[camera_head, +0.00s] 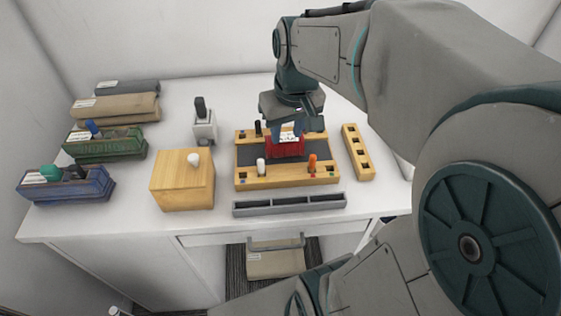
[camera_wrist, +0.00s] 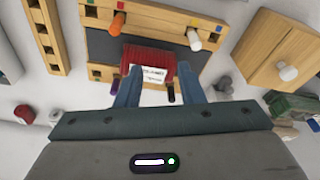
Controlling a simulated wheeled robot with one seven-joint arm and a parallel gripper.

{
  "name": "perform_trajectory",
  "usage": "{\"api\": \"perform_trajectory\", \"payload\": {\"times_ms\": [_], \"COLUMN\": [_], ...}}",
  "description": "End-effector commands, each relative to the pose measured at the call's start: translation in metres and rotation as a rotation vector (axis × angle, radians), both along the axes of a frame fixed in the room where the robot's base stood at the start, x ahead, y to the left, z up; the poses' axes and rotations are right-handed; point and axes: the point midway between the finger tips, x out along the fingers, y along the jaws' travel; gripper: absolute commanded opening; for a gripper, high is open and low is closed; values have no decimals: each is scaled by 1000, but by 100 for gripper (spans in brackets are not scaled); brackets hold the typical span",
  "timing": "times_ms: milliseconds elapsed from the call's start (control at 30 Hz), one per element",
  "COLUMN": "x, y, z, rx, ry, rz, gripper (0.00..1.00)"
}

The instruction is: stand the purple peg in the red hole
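A dark peg with a purplish tint (camera_wrist: 115,87), probably the purple peg, stands beside my left-hand finger in the wrist view. My gripper hides it in the head view. My gripper (camera_head: 288,133) is over the wooden peg board (camera_head: 250,183), fingers pointing down and apart. In the wrist view the gripper (camera_wrist: 160,80) is at a red block (camera_wrist: 150,60) with a white label. The block (camera_head: 285,147) sits on the board's dark middle; one finger overlaps it. A small red patch (camera_wrist: 90,12) marks the board near the orange peg (camera_wrist: 117,22). I cannot see clearly into its hole.
A white peg (camera_head: 261,165) and a black peg (camera_head: 258,128) stand in the board. A grey tray (camera_head: 290,205) lies in front, a holed wooden strip (camera_head: 358,153) right, a wooden block with white knob (camera_head: 182,182) left. Blue (camera_head: 65,188) and green (camera_head: 105,145) bins stand farther left.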

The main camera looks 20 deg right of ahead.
Motion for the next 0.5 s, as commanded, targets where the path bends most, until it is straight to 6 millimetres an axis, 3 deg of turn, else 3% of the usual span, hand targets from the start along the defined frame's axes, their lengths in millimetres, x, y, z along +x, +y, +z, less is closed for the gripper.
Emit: {"api": "perform_trajectory", "payload": {"times_ms": [33,200,333,500], "x": [-16,-55,-71,-78], "y": [11,33,41,43], "z": [-5,-23,-32,-36], "rx": [0,-2,-4,-4], "ry": [-11,-39,-53,-57], "rz": [-2,-30,-44,-51], "gripper": [35,35,35,35]}}
